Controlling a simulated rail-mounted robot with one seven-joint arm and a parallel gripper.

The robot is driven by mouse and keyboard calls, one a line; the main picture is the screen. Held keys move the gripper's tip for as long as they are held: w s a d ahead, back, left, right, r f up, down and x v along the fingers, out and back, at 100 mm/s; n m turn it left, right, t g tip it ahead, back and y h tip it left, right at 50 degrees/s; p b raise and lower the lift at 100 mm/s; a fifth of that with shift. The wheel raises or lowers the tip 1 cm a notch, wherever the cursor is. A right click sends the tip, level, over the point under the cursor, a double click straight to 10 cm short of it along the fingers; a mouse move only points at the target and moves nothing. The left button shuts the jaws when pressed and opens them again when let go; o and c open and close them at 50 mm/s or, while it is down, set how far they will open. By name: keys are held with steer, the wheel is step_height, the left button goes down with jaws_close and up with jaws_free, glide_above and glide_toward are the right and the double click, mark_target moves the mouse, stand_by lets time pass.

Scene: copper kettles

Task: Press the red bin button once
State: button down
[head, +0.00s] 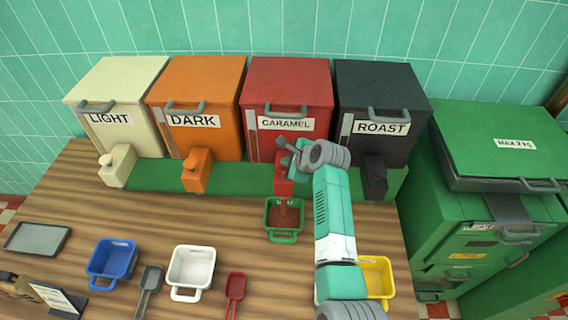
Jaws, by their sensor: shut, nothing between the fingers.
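The red bin (288,85), labelled CARAMEL, stands in the row of bins along the back wall. Its red spout block (282,185) sticks out at the front, partly hidden by my gripper and arm. The button itself cannot be made out behind them. My gripper (284,147) is shut and empty, right at the top of this block. I cannot tell whether it touches. A green container (284,237) with reddish-brown contents stands on the table just in front of the block.
Cream LIGHT (112,95), orange DARK (195,90) and black ROAST (382,95) bins stand alongside. A blue container (112,262), white container (191,268), yellow container (378,278), scoops (235,290) and grey tray (37,238) lie in front. A green machine (490,200) stands right.

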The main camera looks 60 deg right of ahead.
steer(key=shift+r, duration=0.45)
step_height(320, 180, up, 5)
steer(key=p, duration=0.5)
steer(key=shift+r+p, duration=0.15)
steer(key=shift+p, duration=0.15)
stand_by(0.4)
